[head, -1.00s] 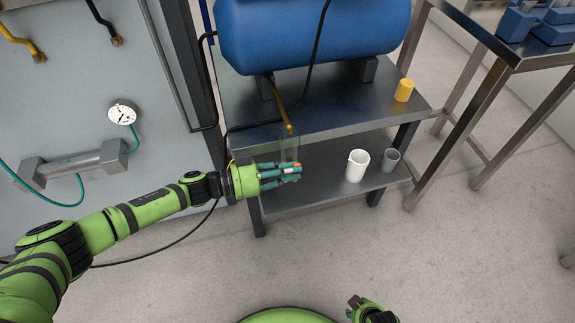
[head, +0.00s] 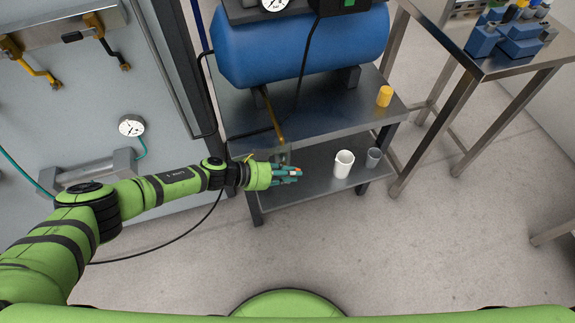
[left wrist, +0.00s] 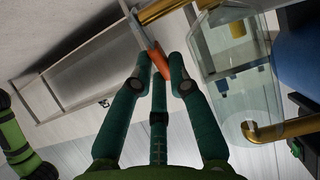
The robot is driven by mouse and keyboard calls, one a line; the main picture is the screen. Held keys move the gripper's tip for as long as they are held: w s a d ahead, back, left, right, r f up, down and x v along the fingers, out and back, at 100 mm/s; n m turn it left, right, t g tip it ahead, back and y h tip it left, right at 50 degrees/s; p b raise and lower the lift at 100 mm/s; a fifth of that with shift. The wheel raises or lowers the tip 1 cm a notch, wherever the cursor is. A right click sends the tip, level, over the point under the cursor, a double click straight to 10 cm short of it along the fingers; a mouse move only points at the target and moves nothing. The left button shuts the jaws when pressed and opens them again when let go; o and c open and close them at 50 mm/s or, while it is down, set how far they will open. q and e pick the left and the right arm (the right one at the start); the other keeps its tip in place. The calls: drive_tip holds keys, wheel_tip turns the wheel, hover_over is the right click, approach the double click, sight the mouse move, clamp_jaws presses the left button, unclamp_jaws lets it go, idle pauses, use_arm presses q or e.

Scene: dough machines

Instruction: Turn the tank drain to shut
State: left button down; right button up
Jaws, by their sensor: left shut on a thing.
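The blue tank (head: 300,47) lies on a metal stand, with a thin brass drain pipe (head: 271,112) running down from its underside. My left gripper (head: 293,173) is below the pipe's lower end, at the stand's front. In the left wrist view its teal fingers (left wrist: 160,75) are shut around an orange-tipped drain handle (left wrist: 158,58). A grey stem leads up from the handle towards a brass part at the top edge. The fingers hide part of the handle, and I cannot tell the valve's setting. My right gripper is not in view.
A clear vessel (left wrist: 230,65) is right beside the fingers, with a brass pipe by it. A white cup (head: 344,164) and a grey cup (head: 374,157) stand on the lower shelf. A yellow cylinder (head: 384,96) stands on the upper shelf. The floor in front is clear.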

use_arm(q)
drive_tip(key=shift+d, duration=0.1)
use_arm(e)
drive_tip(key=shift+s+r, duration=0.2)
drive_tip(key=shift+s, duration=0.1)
use_arm(q)
drive_tip(key=c, duration=1.4)
unclamp_jaws()
drive_tip(key=shift+c, duration=0.2)
drive_tip(key=shift+s+a+r, duration=0.1)
drive_tip(key=shift+a+r, duration=0.1)
drive_tip(key=shift+a, duration=0.35)
drive_tip(key=v, duration=1.1)
drive_tip(key=shift+d, duration=0.15)
drive_tip(key=shift+r, duration=0.15)
